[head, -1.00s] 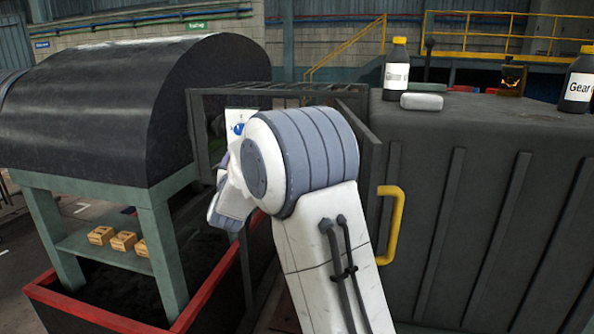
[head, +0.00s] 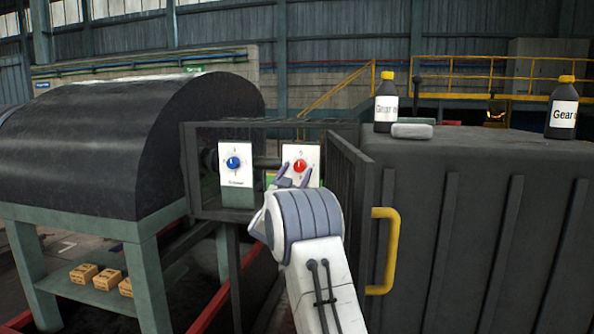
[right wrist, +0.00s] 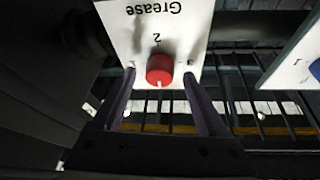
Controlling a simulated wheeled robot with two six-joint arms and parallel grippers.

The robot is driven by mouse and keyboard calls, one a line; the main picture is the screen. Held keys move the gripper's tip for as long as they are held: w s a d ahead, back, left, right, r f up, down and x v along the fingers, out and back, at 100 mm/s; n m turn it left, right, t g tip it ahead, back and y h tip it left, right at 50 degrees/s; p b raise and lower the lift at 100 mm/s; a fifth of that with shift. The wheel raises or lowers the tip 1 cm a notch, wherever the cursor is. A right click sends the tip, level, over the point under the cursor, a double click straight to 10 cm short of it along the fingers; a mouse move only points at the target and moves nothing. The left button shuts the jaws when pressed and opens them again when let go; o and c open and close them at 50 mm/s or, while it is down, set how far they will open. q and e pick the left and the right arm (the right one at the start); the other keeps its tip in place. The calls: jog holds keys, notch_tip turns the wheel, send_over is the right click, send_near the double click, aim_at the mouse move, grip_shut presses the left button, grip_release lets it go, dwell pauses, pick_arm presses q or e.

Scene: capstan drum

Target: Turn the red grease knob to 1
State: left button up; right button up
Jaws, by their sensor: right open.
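The red grease knob (head: 300,166) sits on a white plate (head: 314,152) inside the dark cage. In the right wrist view the knob (right wrist: 160,70) shows upside down, below a "2" and the word "Grease". Its white pointer mark is at its lower edge, on the side away from the 2. My right gripper (head: 294,177) is open in front of the plate. In the right wrist view its two fingers stand left and right of the knob, with a gap on each side. My left gripper is not in view.
A blue knob (head: 233,162) on another white plate is to the left. The open cage door (head: 352,185) with a yellow handle (head: 384,250) stands right of my arm. A dark cabinet (head: 480,220) carries bottles. A black drum (head: 130,140) is at left.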

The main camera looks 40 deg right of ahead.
jog(key=shift+w+d+r, duration=0.1)
jog(key=shift+w+d, duration=0.1)
jog(key=shift+d, duration=0.1)
grip_shut()
jog(key=shift+m, duration=0.3)
